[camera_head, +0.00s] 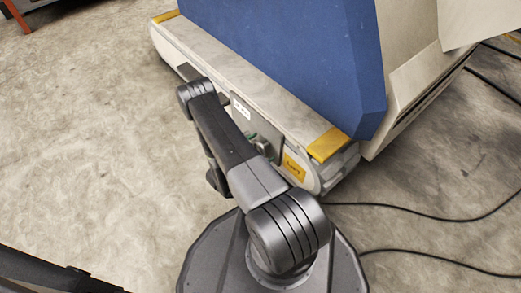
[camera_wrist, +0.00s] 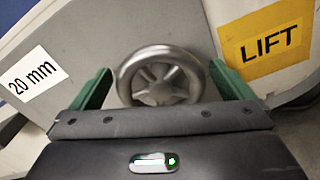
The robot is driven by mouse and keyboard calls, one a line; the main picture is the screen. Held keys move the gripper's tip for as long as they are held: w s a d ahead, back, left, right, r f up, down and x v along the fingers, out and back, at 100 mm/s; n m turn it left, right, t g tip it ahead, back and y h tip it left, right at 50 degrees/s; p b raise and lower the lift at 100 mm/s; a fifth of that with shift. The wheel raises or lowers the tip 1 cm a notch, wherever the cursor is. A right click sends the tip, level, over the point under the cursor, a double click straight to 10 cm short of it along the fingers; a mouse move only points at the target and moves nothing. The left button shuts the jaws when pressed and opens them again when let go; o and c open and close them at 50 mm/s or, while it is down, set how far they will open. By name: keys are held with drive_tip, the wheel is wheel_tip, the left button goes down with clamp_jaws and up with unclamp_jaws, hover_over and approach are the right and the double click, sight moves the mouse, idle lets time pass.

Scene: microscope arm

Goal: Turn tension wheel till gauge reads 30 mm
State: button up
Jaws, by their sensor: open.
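The tension wheel (camera_wrist: 160,78), a grey metal handwheel with spokes, is mounted on a grey panel in the middle of the wrist view. My gripper (camera_wrist: 160,72) is open, with one green finger on each side of the wheel. The left finger is close to the rim and the right finger is beside it; I cannot tell whether either touches. The wheel's lower edge meets the gripper body in the picture. A white label reading "20 mm" (camera_wrist: 33,79) is on the left. In the head view the wheel and gripper are not clear behind my arm.
A yellow "LIFT" label (camera_wrist: 265,42) is right of the wheel and also shows in the head view (camera_head: 294,167). The pale machine base (camera_head: 240,70) has yellow end caps and carries a blue body (camera_head: 290,50). Black cables (camera_head: 430,214) lie right.

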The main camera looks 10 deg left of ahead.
drive_tip(key=shift+w+d, duration=0.1)
drive_tip(key=c, duration=0.9)
drive_tip(key=shift+c, duration=0.2)
